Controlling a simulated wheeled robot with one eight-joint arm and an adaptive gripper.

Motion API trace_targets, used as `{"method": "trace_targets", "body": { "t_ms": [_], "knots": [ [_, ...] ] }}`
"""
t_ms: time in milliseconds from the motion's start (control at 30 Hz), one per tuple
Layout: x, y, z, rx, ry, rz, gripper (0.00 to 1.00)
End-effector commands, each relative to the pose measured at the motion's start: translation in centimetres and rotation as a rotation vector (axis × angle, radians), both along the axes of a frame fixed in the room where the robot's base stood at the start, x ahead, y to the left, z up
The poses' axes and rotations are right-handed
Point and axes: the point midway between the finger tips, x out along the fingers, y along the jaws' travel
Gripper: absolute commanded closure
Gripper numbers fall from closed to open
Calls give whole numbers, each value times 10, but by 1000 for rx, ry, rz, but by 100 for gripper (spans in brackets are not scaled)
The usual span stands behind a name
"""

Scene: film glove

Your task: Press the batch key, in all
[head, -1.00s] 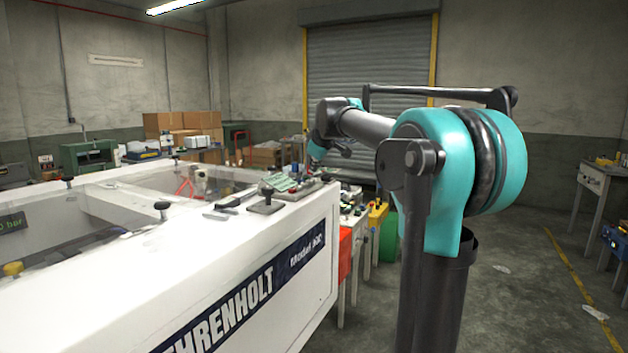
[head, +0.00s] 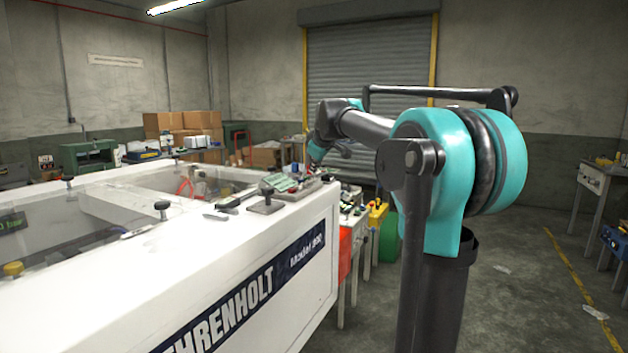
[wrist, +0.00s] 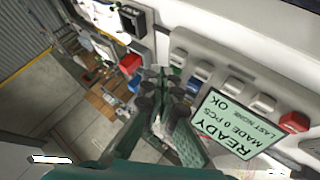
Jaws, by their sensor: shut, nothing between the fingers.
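The control panel (head: 300,190) sits on the far right corner of the white machine. A row of pale keys (wrist: 233,85) runs beside the display and ends at a red key (wrist: 293,122). I cannot read any key label, so I cannot tell which is the batch key. My gripper (wrist: 163,80) is shut and empty, with its fingertips over the panel near the left end of the key row. Contact with a key cannot be told. The fingers hide part of the panel.
A black-framed box (wrist: 132,20) and a red block (wrist: 130,63) lie left of the fingers. Black knobs (head: 162,206) stand up from the machine's white top (head: 110,270). A yellow bin (head: 376,216) stands beyond the machine.

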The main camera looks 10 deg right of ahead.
Motion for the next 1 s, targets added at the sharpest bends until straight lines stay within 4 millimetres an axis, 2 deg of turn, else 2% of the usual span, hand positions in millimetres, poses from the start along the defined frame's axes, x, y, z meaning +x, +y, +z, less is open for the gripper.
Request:
{"method": "trace_targets", "body": {
  "t_ms": [1000],
  "knots": [
    [0, 0, -8, 0, 0, 0, 100]
  ]
}}
